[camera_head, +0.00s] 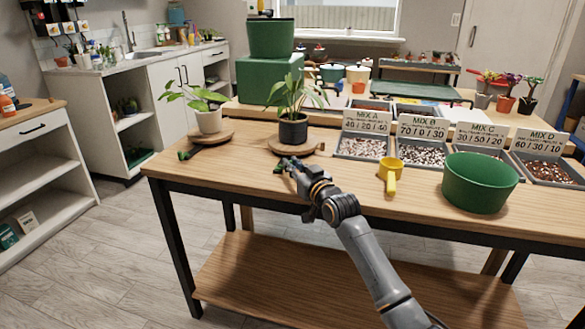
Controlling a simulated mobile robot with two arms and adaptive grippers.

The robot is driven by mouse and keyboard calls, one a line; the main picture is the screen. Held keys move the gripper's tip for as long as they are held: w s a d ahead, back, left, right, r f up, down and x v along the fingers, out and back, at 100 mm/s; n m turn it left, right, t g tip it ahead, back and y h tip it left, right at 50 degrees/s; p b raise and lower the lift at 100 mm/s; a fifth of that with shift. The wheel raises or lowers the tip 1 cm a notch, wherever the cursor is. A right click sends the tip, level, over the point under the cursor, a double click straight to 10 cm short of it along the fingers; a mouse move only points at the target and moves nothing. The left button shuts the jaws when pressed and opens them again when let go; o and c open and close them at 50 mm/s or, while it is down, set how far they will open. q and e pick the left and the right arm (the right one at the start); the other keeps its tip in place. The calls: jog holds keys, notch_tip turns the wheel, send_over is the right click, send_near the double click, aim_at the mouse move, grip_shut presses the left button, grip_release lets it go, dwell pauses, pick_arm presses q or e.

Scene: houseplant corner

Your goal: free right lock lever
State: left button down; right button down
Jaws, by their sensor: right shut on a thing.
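A round wooden turntable (313,149) near the table's middle bears a dark pot (293,131) with a leafy plant. My right gripper (287,163) reaches in from the lower right to this turntable's front left edge. It is shut at the spot of the right lock lever, which the fingers mostly hide, so its angle cannot be told. My left gripper is not in view.
A yellow scoop (390,177) and a large green pot (479,183) stand to the right on the wooden table (240,178). Labelled mix trays (362,148) line up behind them. A green box (268,80) stands behind the plants. The table's front left is clear.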

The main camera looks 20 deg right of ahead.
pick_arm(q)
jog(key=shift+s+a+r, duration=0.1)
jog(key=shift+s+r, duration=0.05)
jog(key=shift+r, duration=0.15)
pick_arm(e)
jog(key=shift+r+y, duration=0.1)
jog(key=shift+y, duration=0.2)
jog(key=c, duration=1.4)
grip_release()
jog(key=shift+w, duration=0.1)
jog(key=shift+o, duration=0.2)
jog(key=v, duration=1.2)
